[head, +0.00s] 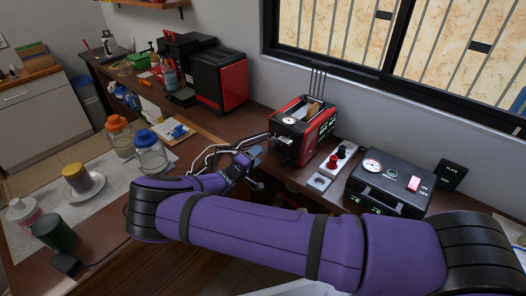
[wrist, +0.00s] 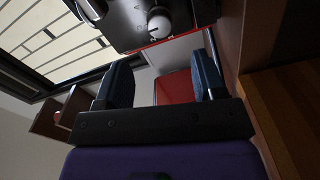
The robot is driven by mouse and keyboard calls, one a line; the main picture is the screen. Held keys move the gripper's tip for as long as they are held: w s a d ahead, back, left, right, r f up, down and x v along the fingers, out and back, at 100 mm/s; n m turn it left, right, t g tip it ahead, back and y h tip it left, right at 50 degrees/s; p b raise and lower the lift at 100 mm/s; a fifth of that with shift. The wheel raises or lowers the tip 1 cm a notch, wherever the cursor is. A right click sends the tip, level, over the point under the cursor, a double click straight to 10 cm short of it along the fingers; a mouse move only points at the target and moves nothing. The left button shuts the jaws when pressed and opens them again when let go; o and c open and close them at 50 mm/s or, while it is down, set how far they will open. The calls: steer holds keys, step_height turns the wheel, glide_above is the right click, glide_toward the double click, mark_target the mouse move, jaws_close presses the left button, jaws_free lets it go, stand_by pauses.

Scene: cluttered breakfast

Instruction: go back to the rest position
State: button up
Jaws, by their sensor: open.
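My gripper (head: 254,164) is open, just left of the red and black toaster (head: 304,130). My purple arm reaches across the front of the head view. In the wrist view, both dark blue fingers of my gripper (wrist: 163,82) stand wide apart with nothing held between them. The toaster's dark end with its silver knob (wrist: 159,22) is just beyond the fingers there. A slice of bread (head: 313,110) shows in the toaster's top. I cannot tell whether a finger touches the toaster.
A power strip (head: 342,157) and a black control box (head: 388,187) stand right of the toaster. A red-black appliance (head: 219,80) stands behind. Left are an orange-lidded jar (head: 120,136), a blue-lidded jar (head: 150,155), a yellow cup (head: 77,178) on a saucer (head: 97,183) and a dark green cup (head: 55,233).

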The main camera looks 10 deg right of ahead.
steer(key=shift+v, duration=0.8)
steer(key=s+d+r+m+g+y, duration=0.25)
steer(key=s+d+r+g, duration=0.2)
steer(key=r, duration=0.65)
steer(key=s+d+r+m+g+y, duration=0.2)
steer(key=s+d+r+g+y, duration=0.25)
steer(key=r, duration=0.65)
steer(key=s+d+r+m+g+y, duration=0.25)
steer(key=s+d+r, duration=0.3)
steer(key=r, duration=0.55)
steer(key=s+r+t+y, duration=0.1)
steer(key=s+r+t, duration=0.1)
steer(key=s+r, duration=0.3)
steer(key=s+r+n+t+y, duration=0.1)
steer(key=s+r, duration=0.4)
steer(key=s, duration=0.8)
steer(key=s+r+n+t+y, duration=0.1)
steer(key=s+r+t+y, duration=0.2)
steer(key=s, duration=0.6)
steer(key=shift+s+d+r, duration=0.25)
steer(key=shift+d+r, duration=0.2)
steer(key=shift+r, duration=0.95)
